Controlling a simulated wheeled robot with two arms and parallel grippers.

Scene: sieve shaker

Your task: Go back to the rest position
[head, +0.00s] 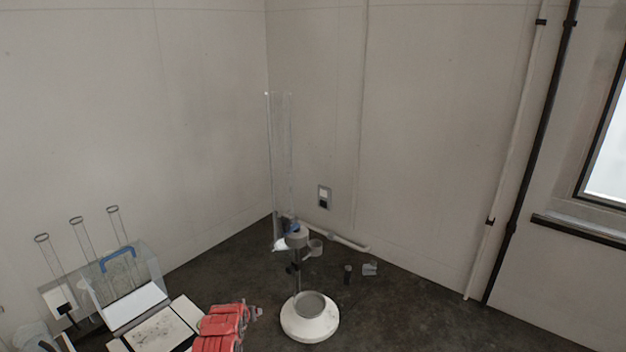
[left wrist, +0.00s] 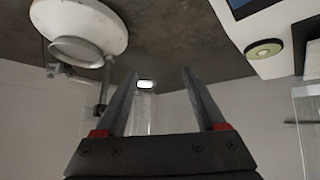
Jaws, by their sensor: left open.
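My left gripper (left wrist: 160,74) is open in the left wrist view, with nothing between its two dark fingers. In the head view my red left arm comes in at the bottom, left of the white round base (head: 310,325) of a sieve shaker stand. The gripper tips there are small and hard to make out. The stand's post carries a grey holder (head: 297,238) and a tall clear tube (head: 281,160). The white base also shows upside down in the left wrist view (left wrist: 95,20), apart from the fingers. My right gripper is not in view.
At the lower left are a white tray-like panel (head: 160,330), a clear box with a blue handle (head: 118,254) and several thin clear tubes (head: 80,238). Small items (head: 370,269) lie behind the base. Dark surface right of the base is clear.

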